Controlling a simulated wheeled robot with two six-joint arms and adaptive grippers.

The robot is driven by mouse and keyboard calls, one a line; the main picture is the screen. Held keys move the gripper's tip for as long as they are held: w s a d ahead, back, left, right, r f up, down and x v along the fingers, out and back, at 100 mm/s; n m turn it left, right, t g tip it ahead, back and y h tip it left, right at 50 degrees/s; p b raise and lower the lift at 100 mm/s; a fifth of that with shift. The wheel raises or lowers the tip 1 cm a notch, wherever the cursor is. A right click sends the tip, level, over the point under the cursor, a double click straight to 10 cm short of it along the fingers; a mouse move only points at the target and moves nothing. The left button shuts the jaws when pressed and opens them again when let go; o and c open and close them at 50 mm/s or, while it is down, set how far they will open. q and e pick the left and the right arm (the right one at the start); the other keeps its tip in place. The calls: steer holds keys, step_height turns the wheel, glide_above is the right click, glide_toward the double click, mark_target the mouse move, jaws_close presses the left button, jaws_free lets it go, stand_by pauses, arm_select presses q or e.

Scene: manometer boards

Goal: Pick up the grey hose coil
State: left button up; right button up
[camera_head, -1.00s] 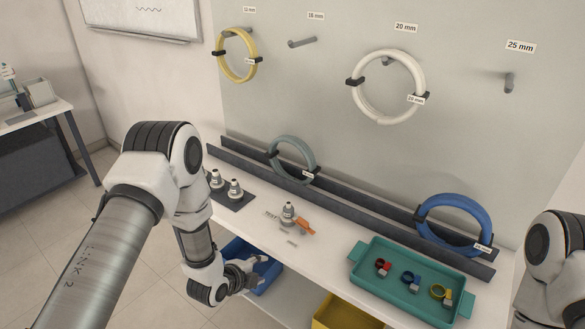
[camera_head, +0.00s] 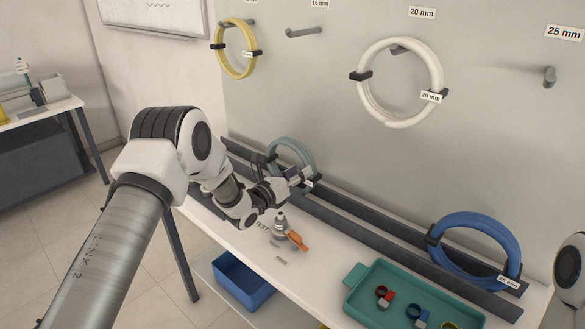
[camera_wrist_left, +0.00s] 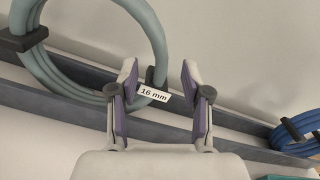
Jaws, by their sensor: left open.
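The grey hose coil (camera_head: 291,142) stands upright in the dark rail at the back of the table, with dark clips on its sides and a 16 mm tag. My left gripper (camera_head: 301,176) is at the coil's lower right in the head view and hides part of it. In the left wrist view the coil (camera_wrist_left: 157,45) fills the upper left, and my open left gripper (camera_wrist_left: 160,88) has its fingers on either side of the tagged clip (camera_wrist_left: 153,82). I cannot tell whether either finger touches it. My right gripper is out of view.
A blue coil (camera_head: 464,220) stands in the same rail (camera_head: 385,232) to the right. Yellow (camera_head: 253,52) and white (camera_head: 436,68) coils hang on the wall pegs. A metal fitting with an orange part (camera_head: 298,241) and a green tray (camera_head: 352,297) are on the table.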

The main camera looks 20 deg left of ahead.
arm_select(q)
steer(key=x, duration=0.5)
steer(key=shift+w+d+f+p, duration=0.2)
steer(key=shift+f+p, duration=0.1)
steer(key=shift+p, duration=0.1)
steer(key=shift+s+r, duration=0.1)
steer(key=shift+s, duration=0.05)
jaws_close()
